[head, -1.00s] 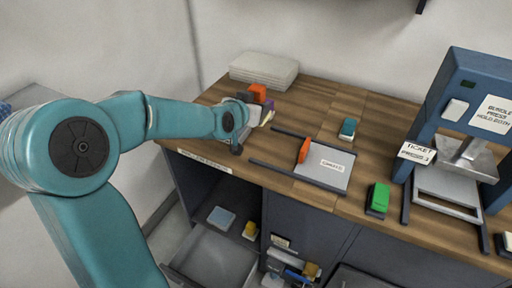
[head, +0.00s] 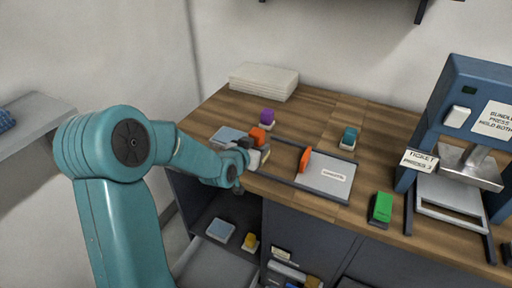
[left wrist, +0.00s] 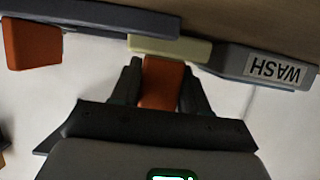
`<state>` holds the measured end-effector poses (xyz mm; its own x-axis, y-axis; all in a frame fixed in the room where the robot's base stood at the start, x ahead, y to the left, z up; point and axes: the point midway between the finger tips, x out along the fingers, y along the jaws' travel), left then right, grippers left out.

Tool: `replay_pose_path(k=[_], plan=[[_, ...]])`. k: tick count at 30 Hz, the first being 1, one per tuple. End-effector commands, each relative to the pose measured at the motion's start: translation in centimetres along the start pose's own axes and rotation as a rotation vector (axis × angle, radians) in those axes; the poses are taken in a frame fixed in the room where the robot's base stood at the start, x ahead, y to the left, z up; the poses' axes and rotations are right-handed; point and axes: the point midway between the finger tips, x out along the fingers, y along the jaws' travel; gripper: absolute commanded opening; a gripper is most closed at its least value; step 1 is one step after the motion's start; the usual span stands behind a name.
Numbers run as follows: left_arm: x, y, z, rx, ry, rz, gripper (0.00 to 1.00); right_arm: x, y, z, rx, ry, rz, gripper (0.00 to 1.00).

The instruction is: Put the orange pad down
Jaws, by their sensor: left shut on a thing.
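The orange pad (head: 258,137) is in my left gripper (head: 244,152), above the worktop near the left end of the dark rail frame. In the left wrist view my left gripper (left wrist: 160,88) is shut on its orange handle (left wrist: 161,80), with a pale yellow base (left wrist: 170,48) beyond the fingertips. Whether the base touches anything is unclear. A dark frame bar (left wrist: 95,18) and a grey part labelled WASH (left wrist: 270,68) lie beside it in that view. My right gripper is not in view.
The rail frame (head: 330,195) holds a labelled plate (head: 325,176) and an upright orange piece (head: 304,160). Purple (head: 267,117), teal (head: 348,136) and green (head: 381,207) pads stand around it. A blue-grey flat piece (head: 228,135) lies left. A press (head: 465,110) stands right; white sheets (head: 264,80) lie behind.

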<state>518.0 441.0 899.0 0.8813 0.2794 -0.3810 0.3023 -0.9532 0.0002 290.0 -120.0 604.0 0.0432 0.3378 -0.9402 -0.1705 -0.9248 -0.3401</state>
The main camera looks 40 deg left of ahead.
Motion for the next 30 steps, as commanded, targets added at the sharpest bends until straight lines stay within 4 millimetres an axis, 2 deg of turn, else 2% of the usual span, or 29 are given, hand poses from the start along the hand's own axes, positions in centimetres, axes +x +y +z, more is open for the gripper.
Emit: replay_pose_path(k=[3, 4, 6, 14, 19, 24, 30], plan=[[0.2, 0.0, 0.4, 0.000, 0.001, 0.000, 0.08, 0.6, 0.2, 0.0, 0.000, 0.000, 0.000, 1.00], [0.1, 0.0, 0.2, 0.000, 0.000, 0.000, 0.54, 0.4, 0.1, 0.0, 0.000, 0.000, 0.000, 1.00], [0.1, 0.0, 0.2, 0.000, 0.000, 0.000, 0.70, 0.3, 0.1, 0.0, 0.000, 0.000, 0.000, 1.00], [0.1, 0.0, 0.2, 0.000, 0.000, 0.000, 0.70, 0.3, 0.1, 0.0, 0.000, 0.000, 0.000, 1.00], [-0.2, 0.0, 0.1, 0.000, -0.003, 0.000, 0.70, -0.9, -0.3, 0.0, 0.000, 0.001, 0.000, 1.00], [-4.1, 0.1, 0.4, 0.000, 0.004, -0.003, 0.70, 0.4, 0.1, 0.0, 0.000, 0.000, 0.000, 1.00], [-9.4, 0.1, 0.2, 0.000, 0.005, -0.003, 0.70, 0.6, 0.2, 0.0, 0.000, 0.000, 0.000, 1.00]])
